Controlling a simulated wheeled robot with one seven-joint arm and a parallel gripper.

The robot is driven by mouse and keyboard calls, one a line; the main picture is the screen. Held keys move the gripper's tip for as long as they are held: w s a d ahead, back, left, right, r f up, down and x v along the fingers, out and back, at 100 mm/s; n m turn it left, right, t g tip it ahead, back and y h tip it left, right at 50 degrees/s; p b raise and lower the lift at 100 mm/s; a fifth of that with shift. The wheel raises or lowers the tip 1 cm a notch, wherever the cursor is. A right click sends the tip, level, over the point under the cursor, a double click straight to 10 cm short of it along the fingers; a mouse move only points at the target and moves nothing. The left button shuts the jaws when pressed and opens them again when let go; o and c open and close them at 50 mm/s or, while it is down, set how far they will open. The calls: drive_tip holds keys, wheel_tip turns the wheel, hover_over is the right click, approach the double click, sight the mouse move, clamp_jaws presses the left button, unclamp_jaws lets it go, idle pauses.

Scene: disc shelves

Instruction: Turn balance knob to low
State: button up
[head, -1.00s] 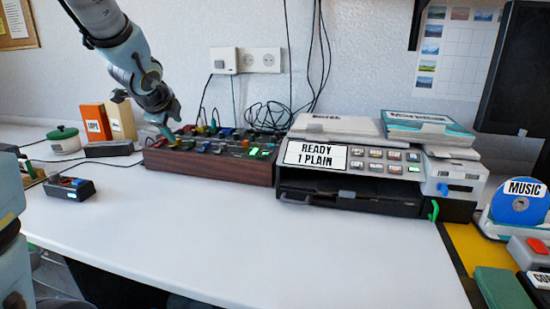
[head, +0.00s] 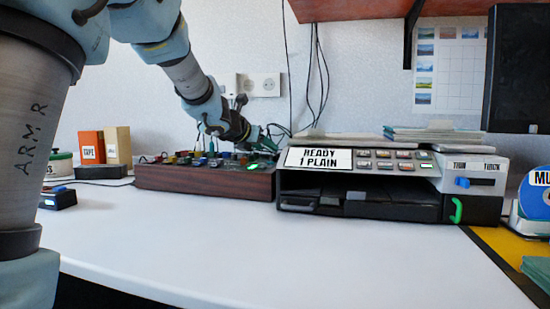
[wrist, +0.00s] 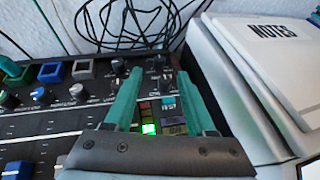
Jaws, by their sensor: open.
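The wooden-sided mixer console (head: 200,178) stands at the back of the desk. In the wrist view its dark panel (wrist: 85,122) shows rows of knobs, sliders and lit buttons. My gripper (wrist: 158,75) is open over the panel's right part, with teal fingers apart and nothing held. Several small dark knobs (wrist: 157,63) show near and between the fingertips; I cannot tell whether a finger touches one. The labels are too small to read, so I cannot tell which is the balance knob or its setting. In the head view my gripper (head: 264,140) is at the console's right end.
A printer-like machine (head: 361,203) reading "READY 1 PLAIN" stands close right of the console, with a pad marked "NOTES" (wrist: 273,38) on top. Black cables (wrist: 120,22) lie behind the console. Boxes (head: 91,147) stand to the left. The front desk surface (head: 260,245) is clear.

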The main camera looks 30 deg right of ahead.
drive_tip(key=x, duration=0.7)
drive_tip(key=shift+w+d+f, duration=0.1)
drive_tip(key=shift+w+d, duration=0.05)
drive_tip(key=shift+w, duration=0.05)
clamp_jaws()
idle(0.4)
